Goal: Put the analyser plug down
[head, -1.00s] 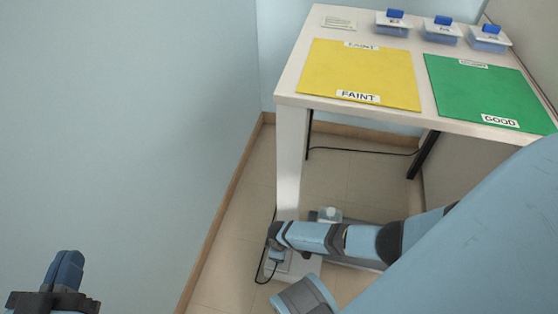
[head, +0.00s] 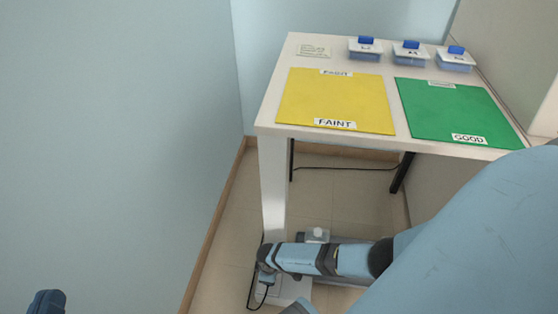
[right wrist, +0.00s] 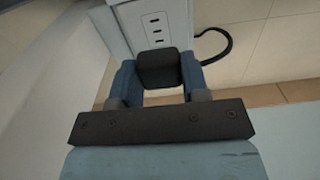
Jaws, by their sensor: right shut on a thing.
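The analyser plug (right wrist: 159,70) is a dark block between the two blue fingers of my right gripper (right wrist: 158,80) in the right wrist view. The gripper is shut on it. The plug is in front of a white socket block (right wrist: 153,24) with several dark slots; I cannot tell whether it touches the block. In the head view my right gripper (head: 266,279) is low near the floor, by the table leg, and the plug is not clear there. My left gripper (head: 47,302) shows only a blue fingertip at the lower left edge; its opening cannot be made out.
A black cord (head: 250,290) loops beside the white block on the floor. A white table (head: 268,118) carries a yellow FAINT mat (head: 335,100), a green GOOD mat (head: 455,112) and lidded blue containers (head: 411,53). The wall (head: 110,130) bounds the left side.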

